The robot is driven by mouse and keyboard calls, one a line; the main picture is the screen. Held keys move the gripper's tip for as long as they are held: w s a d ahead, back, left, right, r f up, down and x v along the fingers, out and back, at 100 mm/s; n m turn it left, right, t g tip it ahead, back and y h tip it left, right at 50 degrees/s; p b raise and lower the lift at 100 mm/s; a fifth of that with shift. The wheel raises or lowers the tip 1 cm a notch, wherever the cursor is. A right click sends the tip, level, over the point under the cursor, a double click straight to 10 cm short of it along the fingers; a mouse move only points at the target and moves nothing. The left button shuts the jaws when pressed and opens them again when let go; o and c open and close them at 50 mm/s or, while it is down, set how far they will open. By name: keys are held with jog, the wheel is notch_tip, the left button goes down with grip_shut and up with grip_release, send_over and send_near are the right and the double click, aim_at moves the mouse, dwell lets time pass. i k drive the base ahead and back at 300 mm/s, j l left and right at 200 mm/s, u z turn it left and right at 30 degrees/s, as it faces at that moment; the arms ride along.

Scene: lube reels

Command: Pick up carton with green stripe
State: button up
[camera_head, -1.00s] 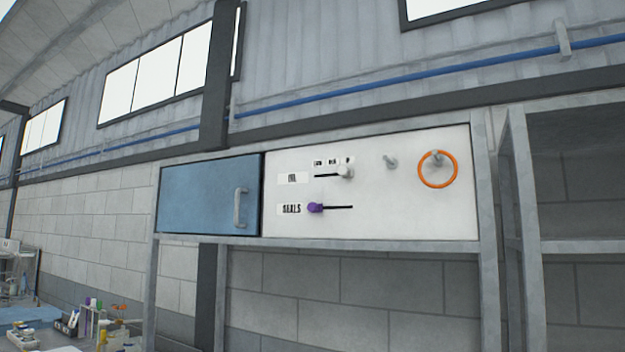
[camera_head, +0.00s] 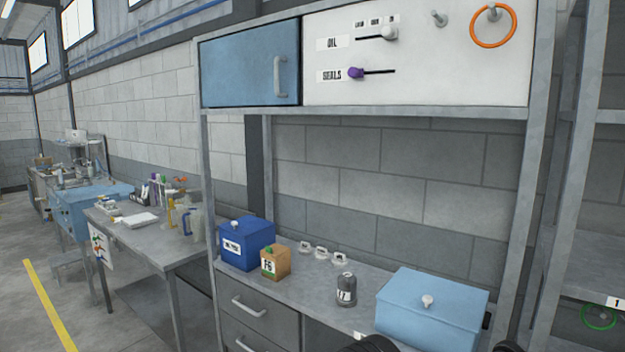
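A small tan carton (camera_head: 275,263) stands upright on the grey workbench, right of a dark blue box. It has a green piece on top and a pale label with green marking on its front. I cannot make out a full stripe around it. No gripper fingers show in this view. Dark parts at the bottom edge look like pieces of my arm, mostly cut off by the frame.
The bench (camera_head: 305,287) also holds the dark blue box (camera_head: 258,238), a dark grey bottle (camera_head: 346,290), several small white-labelled pieces and a light blue lidded box (camera_head: 440,308). A cabinet (camera_head: 415,65) hangs above. Another table (camera_head: 160,257) stands left.

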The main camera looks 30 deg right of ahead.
aim_at(275, 268)
jog(key=i+z, duration=0.25)
jog(key=i, duration=0.25)
jog(key=i+j+z, duration=0.3)
jog(key=i, duration=0.2)
jog(key=i+j+z, duration=0.25)
jog(key=i, duration=0.2)
jog(key=i+j+z, duration=0.25)
jog(key=i, duration=0.25)
jog(key=j, duration=0.2)
